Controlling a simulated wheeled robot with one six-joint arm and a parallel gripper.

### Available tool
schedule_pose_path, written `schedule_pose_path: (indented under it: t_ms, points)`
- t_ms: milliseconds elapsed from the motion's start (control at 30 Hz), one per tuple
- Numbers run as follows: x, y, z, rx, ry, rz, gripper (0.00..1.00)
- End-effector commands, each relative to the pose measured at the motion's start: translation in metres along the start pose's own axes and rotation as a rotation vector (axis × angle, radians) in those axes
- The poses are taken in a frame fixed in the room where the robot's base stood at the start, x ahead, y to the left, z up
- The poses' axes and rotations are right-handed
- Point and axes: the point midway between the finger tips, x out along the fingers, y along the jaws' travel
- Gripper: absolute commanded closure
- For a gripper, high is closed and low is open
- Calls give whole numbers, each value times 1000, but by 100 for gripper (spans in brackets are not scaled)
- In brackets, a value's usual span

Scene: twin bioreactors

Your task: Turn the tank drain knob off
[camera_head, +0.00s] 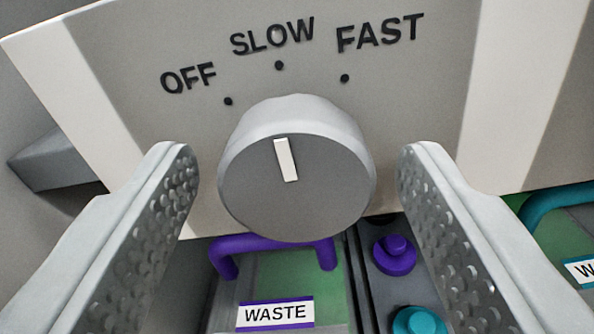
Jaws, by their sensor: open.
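The grey round knob (320,190) sits on a light panel, in the middle of the view. Its white pointer mark (286,160) points up and slightly left, toward the dot under SLOW. The OFF label (188,79) is to the upper left and the FAST label (380,33) to the upper right. My gripper (297,165) is open, with one dimpled finger on each side of the knob. Gaps show between both fingers and the knob. The picture does not settle how deep the fingertips reach along the knob.
Below the knob is a purple handle (275,243) above a WASTE label (275,313). A purple button (395,254) and a teal button (419,321) are near the right finger. A teal handle (560,200) is at the right edge.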

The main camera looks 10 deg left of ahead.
Motion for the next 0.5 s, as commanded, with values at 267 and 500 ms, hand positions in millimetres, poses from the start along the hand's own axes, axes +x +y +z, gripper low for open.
schedule_pose_path:
  t_ms: [267, 500]
  points:
    - [0, 0, 0, 0, 0, 0, 72]
    - [0, 0, 0, -6, 0, 0, 84]
